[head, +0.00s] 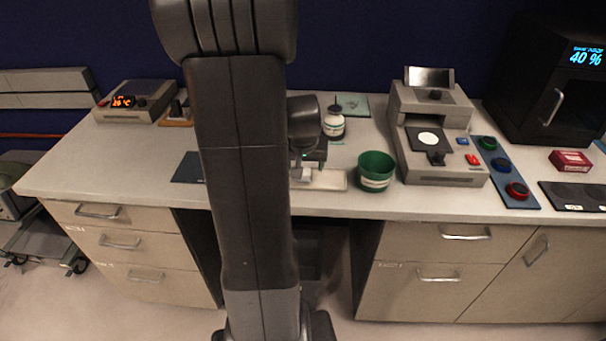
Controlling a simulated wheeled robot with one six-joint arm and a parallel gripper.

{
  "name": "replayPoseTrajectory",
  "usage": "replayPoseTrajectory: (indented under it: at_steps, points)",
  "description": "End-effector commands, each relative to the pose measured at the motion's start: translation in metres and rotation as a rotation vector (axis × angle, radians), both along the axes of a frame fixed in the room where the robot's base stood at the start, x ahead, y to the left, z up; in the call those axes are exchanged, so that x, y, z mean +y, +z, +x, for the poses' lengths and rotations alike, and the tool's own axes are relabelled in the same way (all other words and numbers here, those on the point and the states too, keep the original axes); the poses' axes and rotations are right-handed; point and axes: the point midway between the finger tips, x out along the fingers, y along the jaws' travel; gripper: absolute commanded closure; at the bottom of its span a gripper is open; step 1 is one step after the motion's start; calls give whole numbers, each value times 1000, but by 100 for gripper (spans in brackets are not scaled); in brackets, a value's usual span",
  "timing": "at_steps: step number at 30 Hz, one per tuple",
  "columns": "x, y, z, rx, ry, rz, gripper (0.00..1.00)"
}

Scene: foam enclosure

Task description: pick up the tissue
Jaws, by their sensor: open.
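My arm fills the left-middle of the head view and hides part of the bench. My gripper (303,174) shows just right of the arm, low over the bench near its front edge, and is open. A pale, flat, rectangular piece (333,181) lies on the bench right beside and partly behind the gripper. It may be the tissue, or a shallow tray; I cannot tell. Nothing else in view is clearly a tissue. Whether the gripper touches the pale piece cannot be made out.
A green tub (376,170) stands close right of the gripper, with a white, dark-capped bottle (334,123) behind. A grey instrument (435,135) stands further right. A dark blue mat (189,168) lies left of the arm. The bench (110,165) is clear at left.

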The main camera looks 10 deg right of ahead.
Motion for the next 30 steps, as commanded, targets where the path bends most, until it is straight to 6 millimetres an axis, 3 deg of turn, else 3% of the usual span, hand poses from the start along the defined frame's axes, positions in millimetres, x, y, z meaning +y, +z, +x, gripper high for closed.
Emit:
replayPoseTrajectory:
  at_steps: [9,20,27,30]
  points:
    - [1,-32,16,4,1,1,35]
    - [0,-37,19,1,1,0,35]
    - [0,-37,19,1,1,0,82]
    - [0,-37,19,1,1,0,82]
